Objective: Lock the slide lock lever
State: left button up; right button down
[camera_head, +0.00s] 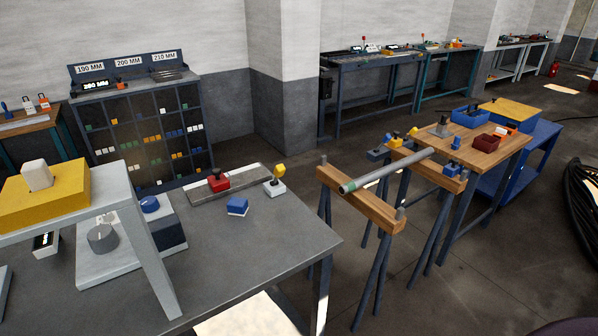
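On the grey bench (262,238) there is a small lever with a yellow knob (278,172) on a white base, near the back right edge. Left of it, a red block with a dark knob (218,180) sits on a flat grey rail (245,182). I cannot tell which of these, if either, is the slide lock lever, nor its position. A blue block (237,206) lies in front of the rail. Neither of my grippers shows in the head view.
A grey frame (150,255) with a yellow block (48,197) stands at left. A grey box with a round knob (102,238) is behind its leg. A pipe (385,171) rests across wooden trestles (365,205) at right. The bench's front middle is mostly clear.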

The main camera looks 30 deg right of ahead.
aim_at(279, 169)
jog(key=i+l, duration=0.1)
jog(key=l, duration=0.45)
jog(key=i+l, duration=0.1)
jog(key=l, duration=0.5)
jog(key=i+l, duration=0.15)
jog(key=l, duration=0.4)
